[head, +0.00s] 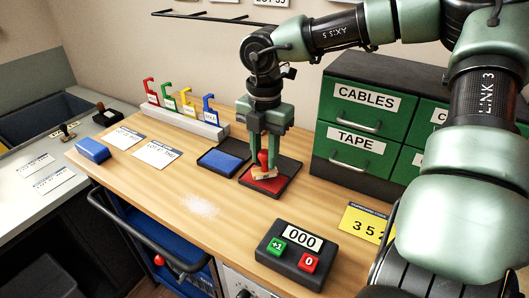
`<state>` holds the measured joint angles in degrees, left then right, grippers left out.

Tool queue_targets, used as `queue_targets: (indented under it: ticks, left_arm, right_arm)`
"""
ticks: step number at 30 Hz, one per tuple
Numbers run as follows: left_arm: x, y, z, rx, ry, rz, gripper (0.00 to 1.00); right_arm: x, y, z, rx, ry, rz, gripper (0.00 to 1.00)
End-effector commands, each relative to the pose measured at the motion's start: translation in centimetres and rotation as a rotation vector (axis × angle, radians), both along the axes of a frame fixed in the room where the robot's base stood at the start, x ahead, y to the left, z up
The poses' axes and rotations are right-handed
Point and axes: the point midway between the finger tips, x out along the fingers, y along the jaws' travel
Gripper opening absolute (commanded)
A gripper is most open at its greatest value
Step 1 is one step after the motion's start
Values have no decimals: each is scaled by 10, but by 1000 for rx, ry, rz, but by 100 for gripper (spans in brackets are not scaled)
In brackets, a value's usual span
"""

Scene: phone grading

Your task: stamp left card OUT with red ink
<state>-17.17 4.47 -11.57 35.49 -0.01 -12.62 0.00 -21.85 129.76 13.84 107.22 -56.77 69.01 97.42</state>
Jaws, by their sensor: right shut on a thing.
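My right gripper (264,155) points down at the middle of the table, shut on a stamp (264,171) with a red handle and a pale wooden block. The stamp is over the red ink pad (273,184); I cannot tell whether its face touches the ink. The blue ink pad (221,163) lies just left of it. Two white printed cards lie farther left on the table: the left card (124,138) and the right card (156,152). Their print is too small to read. My left gripper is not in view.
A blue block (93,151) lies at the table's left edge. A rack (186,116) with several coloured hooks stands at the back. Green drawers (352,134) stand right of the pads. A counter box (301,251) reads 000 in front. A pale powdery patch (199,206) marks the open front wood.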

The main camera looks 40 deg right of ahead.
Motion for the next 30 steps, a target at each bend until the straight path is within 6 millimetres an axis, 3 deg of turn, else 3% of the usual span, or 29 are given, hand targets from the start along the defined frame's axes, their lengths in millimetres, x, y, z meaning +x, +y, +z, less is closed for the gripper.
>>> queue_targets:
  ticks: [30]
  left_arm:
    - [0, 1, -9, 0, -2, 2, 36]
  right_arm:
    - [0, 0, -9, 0, -1, 0, 2]
